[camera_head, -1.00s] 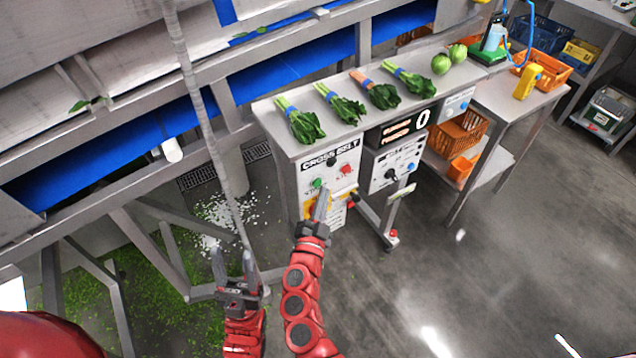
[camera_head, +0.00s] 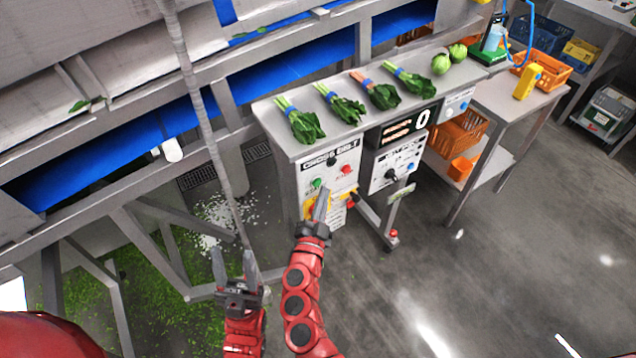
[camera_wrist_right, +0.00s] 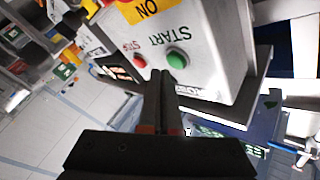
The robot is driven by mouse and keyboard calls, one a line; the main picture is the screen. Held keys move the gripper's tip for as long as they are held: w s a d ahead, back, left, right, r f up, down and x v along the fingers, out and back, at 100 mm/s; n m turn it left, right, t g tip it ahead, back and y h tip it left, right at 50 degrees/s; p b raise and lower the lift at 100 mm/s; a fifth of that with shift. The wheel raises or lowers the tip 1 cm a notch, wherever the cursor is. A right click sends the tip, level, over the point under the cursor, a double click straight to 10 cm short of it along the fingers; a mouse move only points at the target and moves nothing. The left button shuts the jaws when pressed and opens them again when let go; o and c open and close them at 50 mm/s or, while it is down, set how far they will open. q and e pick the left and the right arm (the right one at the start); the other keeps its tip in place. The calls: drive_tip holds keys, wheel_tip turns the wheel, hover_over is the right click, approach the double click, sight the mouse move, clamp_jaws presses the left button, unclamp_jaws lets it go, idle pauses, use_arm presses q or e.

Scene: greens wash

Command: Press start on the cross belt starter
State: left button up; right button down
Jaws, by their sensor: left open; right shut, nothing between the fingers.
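The cross belt starter (camera_head: 332,166) is a pale box on the front of the counter, labelled CROSS BELT. Its green start button (camera_head: 317,183) is at the left and a red stop button (camera_head: 347,169) at the right. My right gripper (camera_head: 322,200) is shut and empty, its tips just below the green button in the head view. In the right wrist view the shut fingers (camera_wrist_right: 163,75) point at the panel, close beside the green START button (camera_wrist_right: 177,59); I cannot tell whether they touch it. My left gripper (camera_head: 234,262) is open and empty, left of the right arm.
Several bunches of greens (camera_head: 343,104) lie on the steel counter (camera_head: 270,112). A second control box (camera_head: 397,163) with a dial stands right of the starter. A diagonal pole (camera_head: 207,125) rises near my left gripper. The floor at the right (camera_head: 500,260) is clear.

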drive_tip(key=shift+w+a, duration=0.25)
drive_tip(key=shift+w, duration=0.1)
drive_tip(key=shift+w+a, duration=0.3)
drive_tip(key=shift+w, duration=0.05)
idle(0.8)
drive_tip(key=shift+s+d, duration=0.1)
idle(0.3)
drive_tip(key=shift+s+d, duration=0.4)
drive_tip(key=shift+s, duration=0.2)
